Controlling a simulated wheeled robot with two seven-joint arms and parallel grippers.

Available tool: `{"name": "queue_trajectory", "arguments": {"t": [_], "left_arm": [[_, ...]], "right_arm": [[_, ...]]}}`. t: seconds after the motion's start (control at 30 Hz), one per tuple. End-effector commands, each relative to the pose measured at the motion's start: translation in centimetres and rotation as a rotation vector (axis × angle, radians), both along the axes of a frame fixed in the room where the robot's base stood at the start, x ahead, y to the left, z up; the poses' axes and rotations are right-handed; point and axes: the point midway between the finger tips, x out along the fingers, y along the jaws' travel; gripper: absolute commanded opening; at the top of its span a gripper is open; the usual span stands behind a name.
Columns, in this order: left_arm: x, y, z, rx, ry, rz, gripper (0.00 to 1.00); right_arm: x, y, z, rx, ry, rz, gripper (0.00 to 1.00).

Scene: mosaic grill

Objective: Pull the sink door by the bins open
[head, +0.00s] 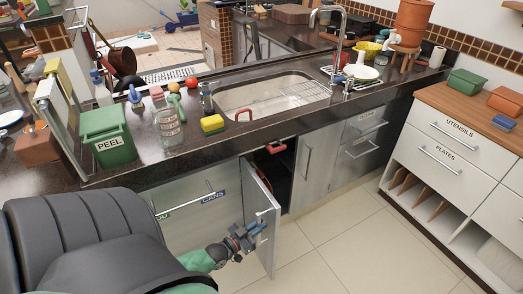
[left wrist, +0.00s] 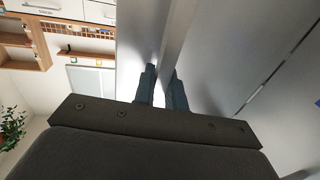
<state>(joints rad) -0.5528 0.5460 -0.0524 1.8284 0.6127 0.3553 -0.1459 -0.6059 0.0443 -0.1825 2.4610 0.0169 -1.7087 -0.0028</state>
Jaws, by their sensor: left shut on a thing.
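The sink door (head: 262,205) is a grey panel under the sink. It stands partly open, swung out from the counter front, with a dark gap (head: 281,175) behind it. My left gripper (head: 254,232) is at the outer face of this door, shut on its bar handle (head: 264,216). In the left wrist view the two fingers (left wrist: 163,88) sit on either side of the handle bar (left wrist: 178,42), close to the door panel (left wrist: 215,50). My right gripper is not in view.
The sink (head: 270,95) is set in the dark counter, with a green PEEL bin (head: 108,136) and a glass bottle (head: 168,122) to its left. A closed cabinet door (head: 313,165) is right of the opening. Tiled floor (head: 345,235) in front is clear.

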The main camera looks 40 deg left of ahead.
Motion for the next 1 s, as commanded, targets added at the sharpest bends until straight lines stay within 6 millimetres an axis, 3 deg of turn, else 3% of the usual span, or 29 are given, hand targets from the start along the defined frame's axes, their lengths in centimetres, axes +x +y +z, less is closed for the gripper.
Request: {"name": "queue_trajectory", "arguments": {"t": [0.3, 0.33, 0.4, 0.77, 1.0], "left_arm": [[-0.1, -0.1, -0.1, 0.000, 0.001, -0.001, 0.00], [-0.1, -0.1, -0.1, 0.000, 0.001, -0.001, 0.16], [-0.1, 0.0, 0.0, 0.000, 0.001, -0.001, 0.30], [-0.3, 0.0, -0.1, 0.000, 0.001, 0.000, 0.30], [-2.6, 0.3, -0.3, 0.002, 0.003, 0.000, 0.30]], "right_arm": [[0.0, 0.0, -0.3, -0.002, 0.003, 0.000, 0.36], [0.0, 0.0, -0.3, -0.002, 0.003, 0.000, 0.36], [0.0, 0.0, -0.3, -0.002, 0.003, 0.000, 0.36], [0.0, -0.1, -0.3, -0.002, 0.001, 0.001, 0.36], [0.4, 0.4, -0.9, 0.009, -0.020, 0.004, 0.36]]}}
